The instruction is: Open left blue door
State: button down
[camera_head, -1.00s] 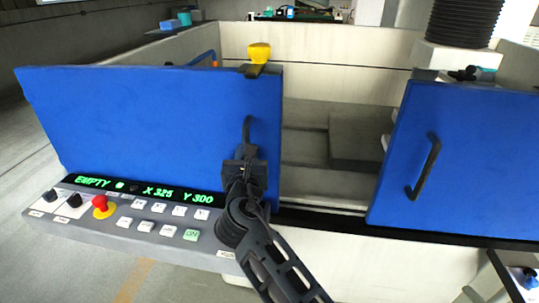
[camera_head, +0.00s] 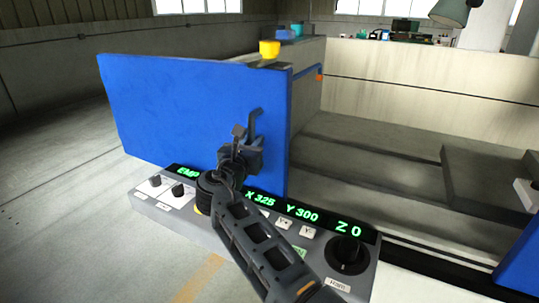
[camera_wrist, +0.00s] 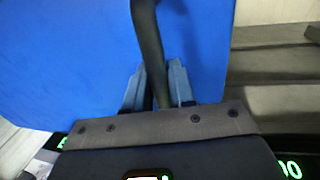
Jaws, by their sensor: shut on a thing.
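The left blue door (camera_head: 185,110) is a flat panel standing behind the control panel, slid left, with a wide opening to its right. Its dark vertical handle (camera_head: 254,122) is near its right edge. My gripper (camera_head: 247,148) is shut on this handle's lower part. In the wrist view the handle (camera_wrist: 148,40) runs down between my two grey-blue fingers (camera_wrist: 160,88), against the blue door face (camera_wrist: 70,60). The fingers partly hide the handle's lower end. The right blue door (camera_head: 520,265) shows only as a corner at the right edge.
The control panel (camera_head: 365,283) with green readouts, buttons and a black knob (camera_head: 346,254) lies below my forearm. The opening shows a pale interior with a grey block (camera_head: 485,175). A yellow cup-like item (camera_head: 269,49) sits above the door's top edge. Floor at left is clear.

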jog(key=shift+w+a, duration=0.4)
jog(key=shift+a, duration=0.35)
jog(key=c, duration=1.1)
grip_release()
jog(key=v, duration=0.7)
jog(key=shift+s, duration=0.35)
jog(key=shift+a, duration=0.1)
